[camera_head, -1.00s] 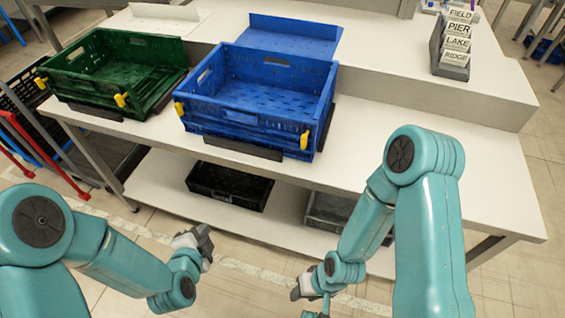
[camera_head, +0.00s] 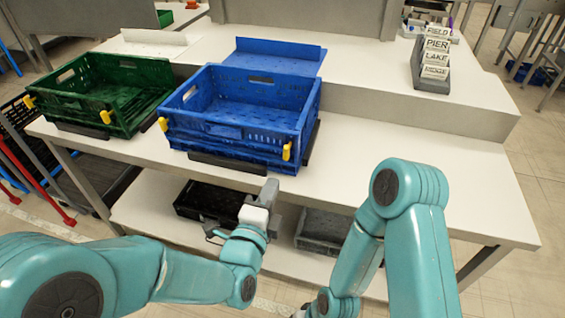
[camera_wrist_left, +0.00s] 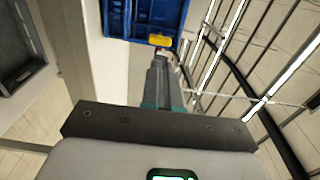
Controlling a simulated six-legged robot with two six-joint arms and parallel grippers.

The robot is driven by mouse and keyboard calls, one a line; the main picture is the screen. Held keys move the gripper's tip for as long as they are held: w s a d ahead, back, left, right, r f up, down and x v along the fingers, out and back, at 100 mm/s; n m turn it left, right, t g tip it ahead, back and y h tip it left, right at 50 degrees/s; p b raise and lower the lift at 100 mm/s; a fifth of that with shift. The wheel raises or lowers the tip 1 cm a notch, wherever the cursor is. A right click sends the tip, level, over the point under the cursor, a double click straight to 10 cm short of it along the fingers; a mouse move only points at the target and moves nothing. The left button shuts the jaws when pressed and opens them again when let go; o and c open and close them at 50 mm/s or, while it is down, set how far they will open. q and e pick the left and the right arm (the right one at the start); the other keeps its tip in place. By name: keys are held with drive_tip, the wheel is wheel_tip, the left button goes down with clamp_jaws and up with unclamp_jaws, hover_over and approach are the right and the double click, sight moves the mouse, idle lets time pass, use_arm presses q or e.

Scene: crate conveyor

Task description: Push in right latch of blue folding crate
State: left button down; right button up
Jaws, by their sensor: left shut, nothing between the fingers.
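The blue folding crate (camera_head: 240,132) stands open on the white table, its walls upright. Its yellow right latch (camera_head: 287,150) sticks out at the front right corner, and its yellow left latch (camera_head: 163,124) at the front left corner. My left gripper (camera_head: 270,188) is shut and empty, in front of the table edge, below and left of the right latch and apart from it. In the left wrist view its fingers (camera_wrist_left: 160,62) point towards a yellow latch (camera_wrist_left: 160,40) on the blue crate (camera_wrist_left: 140,15). My right gripper is cut off by the bottom edge of the head view.
A green crate (camera_head: 85,112) with yellow latches stands left of the blue one. A black crate (camera_head: 205,203) and a grey crate (camera_head: 322,232) sit on the lower shelf. A label holder (camera_head: 432,75) stands at the back right. The table's right part is clear.

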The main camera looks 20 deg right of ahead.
sight(286, 154)
use_arm(q)
drive_tip(key=p+x, duration=0.1)
drive_tip(key=x, duration=0.7)
drive_tip(key=shift+w, duration=0.1)
drive_tip(key=shift+w+d+f+b, duration=0.2)
drive_tip(key=shift+w+d+b, duration=0.15)
drive_tip(key=shift+w+b, duration=0.15)
drive_tip(key=shift+w+d+b, duration=0.3)
drive_tip(key=shift+w+b, duration=0.05)
drive_tip(key=shift+b, duration=0.05)
drive_tip(key=shift+w+d+r, duration=0.1)
drive_tip(key=shift+r, duration=0.3)
